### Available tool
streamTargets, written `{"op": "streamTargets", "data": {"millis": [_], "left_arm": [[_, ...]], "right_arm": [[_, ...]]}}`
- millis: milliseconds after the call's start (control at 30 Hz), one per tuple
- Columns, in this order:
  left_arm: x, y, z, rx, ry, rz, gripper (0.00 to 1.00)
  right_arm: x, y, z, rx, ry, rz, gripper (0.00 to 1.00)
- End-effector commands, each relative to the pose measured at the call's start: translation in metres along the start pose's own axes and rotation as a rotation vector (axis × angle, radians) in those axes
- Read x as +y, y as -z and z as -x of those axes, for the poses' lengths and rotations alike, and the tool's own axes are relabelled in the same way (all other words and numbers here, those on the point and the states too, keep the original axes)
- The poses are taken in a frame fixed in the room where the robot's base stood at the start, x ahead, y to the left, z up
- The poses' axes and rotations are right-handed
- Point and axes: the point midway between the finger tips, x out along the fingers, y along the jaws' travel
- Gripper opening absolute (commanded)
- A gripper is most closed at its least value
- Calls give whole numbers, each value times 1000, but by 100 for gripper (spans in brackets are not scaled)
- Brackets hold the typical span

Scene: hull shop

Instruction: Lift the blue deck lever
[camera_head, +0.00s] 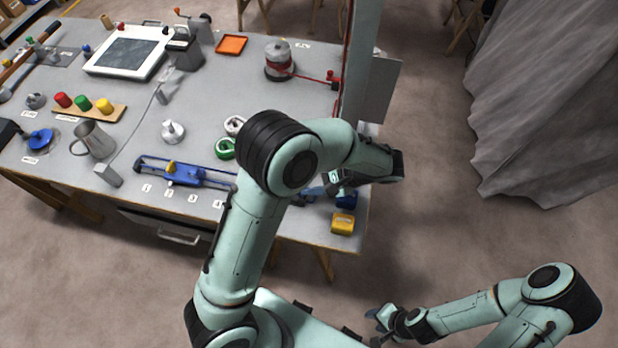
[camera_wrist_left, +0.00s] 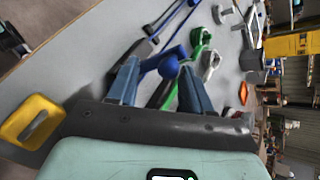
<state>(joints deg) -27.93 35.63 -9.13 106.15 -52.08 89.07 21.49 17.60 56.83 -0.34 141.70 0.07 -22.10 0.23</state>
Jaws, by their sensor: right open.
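The blue deck lever (camera_head: 346,198) is at the right front part of the table in the head view, mostly hidden by my left arm and hand. My left gripper (camera_wrist_left: 158,72) is open around or just short of the knob; I cannot tell the exact depth. In the head view the left gripper (camera_head: 328,187) is partly hidden beside the lever. My right gripper (camera_head: 376,319) is open and empty, low at the bottom, away from the table.
A yellow block (camera_head: 343,223) sits close to the lever at the table's front right corner. A blue slider rail (camera_head: 186,175), a green shackle (camera_head: 226,148) and a white one (camera_head: 234,125) lie to the left. A post (camera_head: 362,60) rises behind my arm.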

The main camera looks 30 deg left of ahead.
Motion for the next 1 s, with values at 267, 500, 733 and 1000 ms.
{"op": "streamTargets", "data": {"millis": [267, 500, 733, 1000], "left_arm": [[-1, 0, 32, 5, 2, 3, 50], [-1, 0, 88, 6, 1, 2, 50], [0, 0, 124, 2, 2, -1, 50], [1, 0, 134, 0, -1, -1, 50]], "right_arm": [[-2, 2, 3, 3, 1, 1, 43], [-6, 8, 10, 10, 3, 4, 43], [-11, 13, 17, 17, 6, 6, 43], [-11, 14, 18, 18, 6, 7, 43]]}}
